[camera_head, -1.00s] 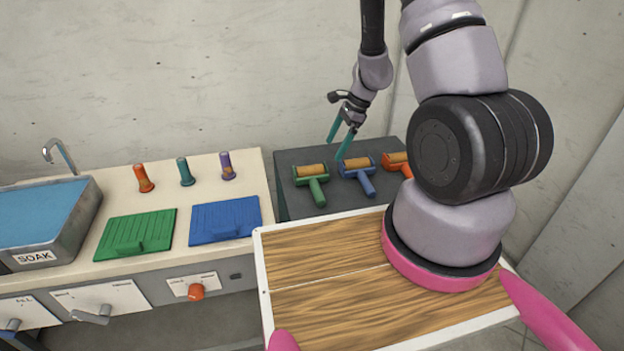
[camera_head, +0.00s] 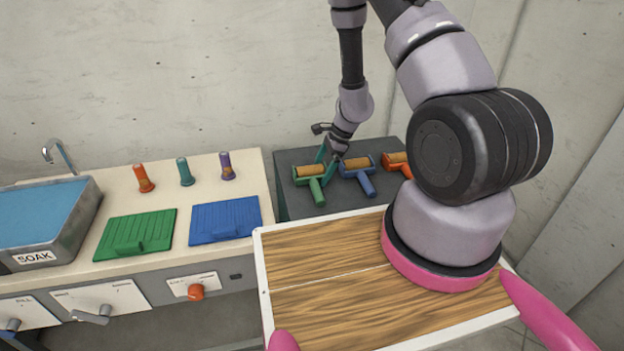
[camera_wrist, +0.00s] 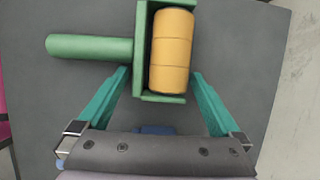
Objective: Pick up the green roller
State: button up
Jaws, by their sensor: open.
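The green roller (camera_head: 312,177) lies on the dark grey table, with a green frame and handle around a tan, wood-coloured drum. In the wrist view the green roller (camera_wrist: 140,48) shows its handle pointing left and its drum upright in the picture. My gripper (camera_head: 325,165) is down at the green roller, between it and the blue roller. In the wrist view my gripper (camera_wrist: 162,82) is open, with one teal finger on each side of the roller's near end. I cannot tell whether the fingers touch the frame.
A blue roller (camera_head: 361,184) lies close on the right, and an orange roller (camera_head: 397,160) lies beyond it. The dark table (camera_head: 292,209) has bare room at its front. A counter on the left holds green and blue boards, several coloured pegs and a soak basin (camera_head: 78,236).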

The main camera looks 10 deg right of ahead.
jog(key=c, duration=1.5)
